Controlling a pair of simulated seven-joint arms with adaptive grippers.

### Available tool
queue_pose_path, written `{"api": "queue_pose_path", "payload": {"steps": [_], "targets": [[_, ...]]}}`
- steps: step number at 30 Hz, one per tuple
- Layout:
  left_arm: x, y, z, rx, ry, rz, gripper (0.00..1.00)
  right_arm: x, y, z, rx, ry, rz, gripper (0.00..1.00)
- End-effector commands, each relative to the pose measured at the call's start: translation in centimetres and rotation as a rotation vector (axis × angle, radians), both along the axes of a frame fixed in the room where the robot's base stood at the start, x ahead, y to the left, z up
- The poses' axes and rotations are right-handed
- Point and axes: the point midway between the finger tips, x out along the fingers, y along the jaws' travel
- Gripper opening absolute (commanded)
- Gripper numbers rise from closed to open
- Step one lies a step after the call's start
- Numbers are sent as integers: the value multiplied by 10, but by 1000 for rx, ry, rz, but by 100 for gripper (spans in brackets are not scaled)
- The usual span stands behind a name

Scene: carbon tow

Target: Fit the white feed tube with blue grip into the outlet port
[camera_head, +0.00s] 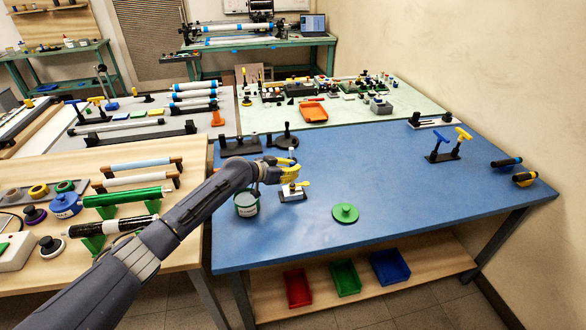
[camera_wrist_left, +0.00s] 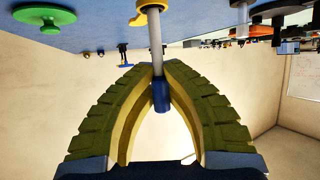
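The white feed tube (camera_wrist_left: 156,40) stands roughly upright, with its blue grip (camera_wrist_left: 160,95) between the fingers of my left gripper (camera_wrist_left: 157,68). The fingertips close around the tube beside the grip. In the head view the left gripper (camera_head: 287,172) is over the middle-left of the blue table, beside a small white-and-metal fitting with a yellow lever (camera_head: 303,184). In the left wrist view the tube's far end meets a yellow part (camera_wrist_left: 148,6). I cannot tell whether it is inside the port or only in front of it. My right gripper is out of view.
A grey-green pot (camera_head: 246,205) stands left of the fitting, close under my left arm. A green round lid (camera_head: 345,213) lies to the right. Black stands (camera_head: 240,146) are behind. The blue table (camera_head: 400,195) has clear room centre-right.

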Motion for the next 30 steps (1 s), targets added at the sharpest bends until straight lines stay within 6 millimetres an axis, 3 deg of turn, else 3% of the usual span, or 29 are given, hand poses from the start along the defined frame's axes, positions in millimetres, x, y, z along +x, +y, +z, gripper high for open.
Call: {"api": "queue_pose_path", "payload": {"steps": [12, 13, 19, 30], "targets": [[-1, 0, -5, 2, 1, 0, 0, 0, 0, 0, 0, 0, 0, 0], [-1, 0, -5, 2, 2, 0, 9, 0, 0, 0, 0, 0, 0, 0], [0, 0, -4, 2, 1, 0, 32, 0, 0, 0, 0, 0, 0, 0], [-3, 4, -2, 1, 1, 0, 32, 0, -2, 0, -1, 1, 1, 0]]}}
